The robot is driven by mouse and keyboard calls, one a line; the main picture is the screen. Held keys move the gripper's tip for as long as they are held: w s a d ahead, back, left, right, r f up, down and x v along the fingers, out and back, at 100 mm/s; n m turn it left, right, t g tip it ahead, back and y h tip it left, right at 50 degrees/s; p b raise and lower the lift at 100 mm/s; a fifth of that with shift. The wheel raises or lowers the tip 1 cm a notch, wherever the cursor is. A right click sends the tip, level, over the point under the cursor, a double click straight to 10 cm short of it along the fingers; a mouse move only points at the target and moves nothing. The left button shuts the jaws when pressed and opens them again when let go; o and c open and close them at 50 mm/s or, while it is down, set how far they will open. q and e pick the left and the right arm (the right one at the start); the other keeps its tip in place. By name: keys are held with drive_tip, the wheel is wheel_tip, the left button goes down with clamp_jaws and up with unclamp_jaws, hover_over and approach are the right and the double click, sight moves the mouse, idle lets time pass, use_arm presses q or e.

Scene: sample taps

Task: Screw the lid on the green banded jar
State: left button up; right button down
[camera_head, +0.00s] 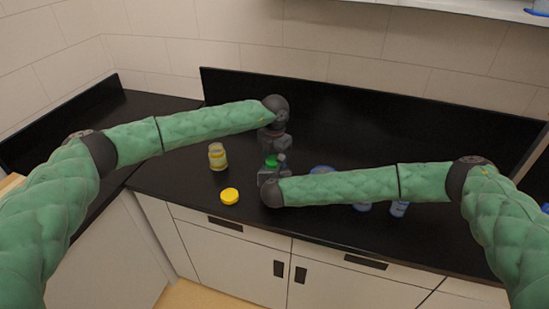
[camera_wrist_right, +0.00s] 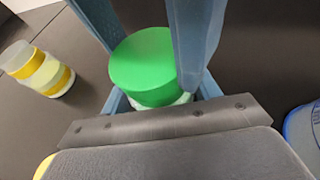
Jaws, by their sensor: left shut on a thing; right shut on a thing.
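The green lid (camera_head: 271,161) sits level on top of a jar in the head view, and it also shows in the right wrist view (camera_wrist_right: 143,62). Only a pale sliver of the jar (camera_wrist_right: 172,102) shows beneath the lid; its green band is hidden. My left gripper (camera_head: 272,153) comes down from above, shut on the lid with a finger on either side. My right gripper (camera_head: 271,173) is low at the counter, shut around the jar's body, which its fingers and palm mostly hide. I cannot tell how tightly the lid is seated.
A yellow banded jar (camera_head: 218,157) stands left of the grippers, with a yellow lid (camera_head: 229,196) lying in front of it. A blue object (camera_head: 321,169) and a blue jar (camera_head: 400,208) are to the right, partly behind my right arm. A black backsplash (camera_head: 400,125) runs behind.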

use_arm(q)
drive_tip(key=o, duration=1.1)
drive_tip(key=shift+r, duration=0.15)
drive_tip(key=shift+r, duration=2.15)
drive_tip(key=shift+w+d+r, duration=0.15)
drive_tip(key=shift+d+r, duration=0.1)
drive_tip(key=shift+r, duration=0.55)
drive_tip(key=n, duration=0.1)
drive_tip(key=r+n, duration=0.1)
drive_tip(key=n, duration=0.1)
drive_tip(key=shift+r, duration=0.3)
drive_tip(key=n, duration=0.2)
drive_tip(key=shift+a+r+n, duration=0.15)
drive_tip(key=shift+n, duration=0.15)
drive_tip(key=shift+a+n, duration=0.1)
drive_tip(key=shift+n, duration=1.4)
